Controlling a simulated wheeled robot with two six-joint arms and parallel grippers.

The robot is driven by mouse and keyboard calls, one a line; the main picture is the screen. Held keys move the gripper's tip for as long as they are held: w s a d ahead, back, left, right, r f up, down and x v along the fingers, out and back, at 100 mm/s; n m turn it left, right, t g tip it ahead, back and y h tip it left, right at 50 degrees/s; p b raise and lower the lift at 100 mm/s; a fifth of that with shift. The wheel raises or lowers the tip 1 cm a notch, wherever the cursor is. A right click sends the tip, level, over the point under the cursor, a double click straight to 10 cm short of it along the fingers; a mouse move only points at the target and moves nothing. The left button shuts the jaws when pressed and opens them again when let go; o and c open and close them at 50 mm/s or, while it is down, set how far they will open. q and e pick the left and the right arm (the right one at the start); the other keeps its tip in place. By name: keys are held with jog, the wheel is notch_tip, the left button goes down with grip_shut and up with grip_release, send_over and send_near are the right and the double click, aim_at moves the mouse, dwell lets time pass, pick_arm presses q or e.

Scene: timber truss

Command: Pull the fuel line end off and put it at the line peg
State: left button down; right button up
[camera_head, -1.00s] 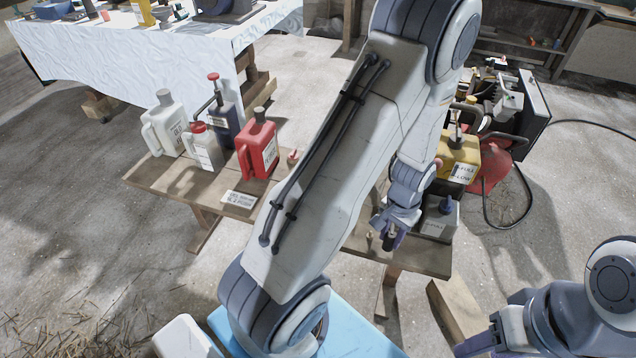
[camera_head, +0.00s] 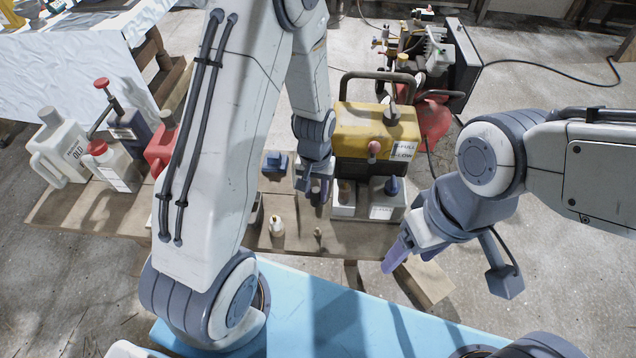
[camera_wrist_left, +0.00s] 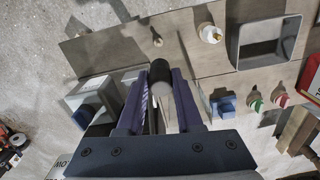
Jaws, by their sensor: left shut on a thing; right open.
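My left gripper (camera_head: 318,192) is over the wooden bench, left of the yellow unit (camera_head: 378,135). In the left wrist view its jaws (camera_wrist_left: 160,92) are shut on a short grey cylinder with a black tip (camera_wrist_left: 160,70), which seems to be the fuel line end. No hose shows clearly on it. A small upright peg (camera_head: 318,233) stands near the bench's front edge; it may be the line peg. My right gripper (camera_head: 407,252) is open and empty, right of the bench's front edge.
Grey blocks, one with a blue cap (camera_head: 390,186), sit before the yellow unit. A small white, brass-topped piece (camera_head: 277,226) and a blue fitting (camera_head: 275,162) are on the bench (camera_head: 80,213). Jugs stand left. A red tank and machine (camera_head: 430,60) stand behind.

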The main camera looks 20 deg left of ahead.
pick_arm(q)
jog(key=shift+w+d+f+n, duration=0.15)
jog(key=shift+d+f+n, duration=0.25)
jog(key=shift+f, duration=0.15)
jog(key=shift+d+b, duration=0.15)
jog(key=shift+b, duration=0.15)
jog(key=shift+r+n, duration=0.1)
jog(key=shift+n, duration=0.2)
jog(key=shift+a, duration=0.35)
pick_arm(e)
jog(key=shift+w+d+f, duration=0.25)
jog(key=shift+d+f, duration=0.2)
jog(key=shift+f, duration=0.05)
pick_arm(q)
notch_tip(320, 180, down, 12)
jog(key=b, duration=0.8)
jog(key=shift+r, duration=0.2)
jog(key=shift+f, duration=0.1)
pick_arm(e)
notch_tip(320, 180, down, 9)
jog(key=shift+r, duration=0.15)
jog(key=shift+a+r, duration=0.1)
jog(key=shift+r, duration=0.25)
pick_arm(q)
jog(key=shift+f, duration=0.15)
pick_arm(e)
jog(key=shift+f, duration=0.15)
